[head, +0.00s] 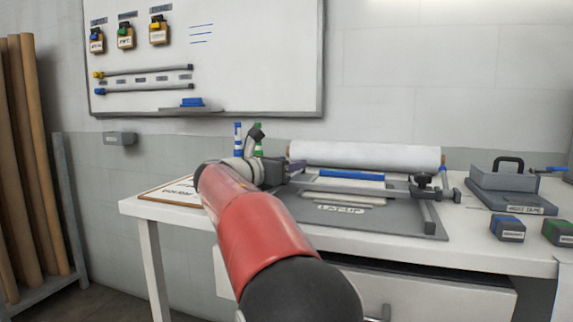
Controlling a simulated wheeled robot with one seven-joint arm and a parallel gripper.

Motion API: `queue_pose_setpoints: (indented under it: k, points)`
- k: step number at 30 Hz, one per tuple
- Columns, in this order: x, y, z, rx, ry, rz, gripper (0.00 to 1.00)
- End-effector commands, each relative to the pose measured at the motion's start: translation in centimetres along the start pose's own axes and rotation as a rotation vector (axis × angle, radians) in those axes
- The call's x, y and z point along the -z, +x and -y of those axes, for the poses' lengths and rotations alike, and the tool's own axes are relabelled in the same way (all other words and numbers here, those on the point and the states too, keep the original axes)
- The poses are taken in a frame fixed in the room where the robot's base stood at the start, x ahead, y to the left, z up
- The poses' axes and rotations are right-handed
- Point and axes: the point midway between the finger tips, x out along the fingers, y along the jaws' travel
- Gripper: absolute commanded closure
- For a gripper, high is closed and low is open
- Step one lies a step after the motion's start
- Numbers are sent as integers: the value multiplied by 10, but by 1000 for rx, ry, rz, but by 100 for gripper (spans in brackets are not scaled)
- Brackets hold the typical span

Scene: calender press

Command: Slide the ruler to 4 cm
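The press (415,222) is a flat grey bed on the white table, with a white roll (365,155) along its back. A blue bar (352,175) lies across the bed in front of the roll. A dark clamp with a knob (426,185) stands at the bed's right side, beside a grey side rail (429,215). I cannot tell for sure which part is the ruler, and no scale marks are readable. My gripper (294,168) is at the bed's left back corner, left of the blue bar. Its fingers are small and partly hidden, so opening and contact cannot be told.
My red arm covers the table's front left and part of the bed. A clipboard (165,192) lies at the table's left. A grey case (503,178) and small boxes (507,229) stand right. A whiteboard (250,60) hangs behind. A drawer (440,295) is under the table.

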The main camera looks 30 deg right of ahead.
Motion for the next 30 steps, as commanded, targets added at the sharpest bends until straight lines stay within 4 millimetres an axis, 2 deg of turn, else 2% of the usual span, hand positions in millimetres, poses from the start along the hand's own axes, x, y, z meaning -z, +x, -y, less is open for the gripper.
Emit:
queue_pose_setpoints:
  k: [8, 11, 21, 25, 30]
  points:
    - [1, -2, 0, 0, -1, -1, 52]
    - [1, -11, -1, -2, 0, -1, 52]
    - [1, -66, -1, -3, 0, -1, 52]
    - [1, -76, 0, -1, -1, 0, 52]
    - [0, -79, 0, 0, -1, 0, 52]
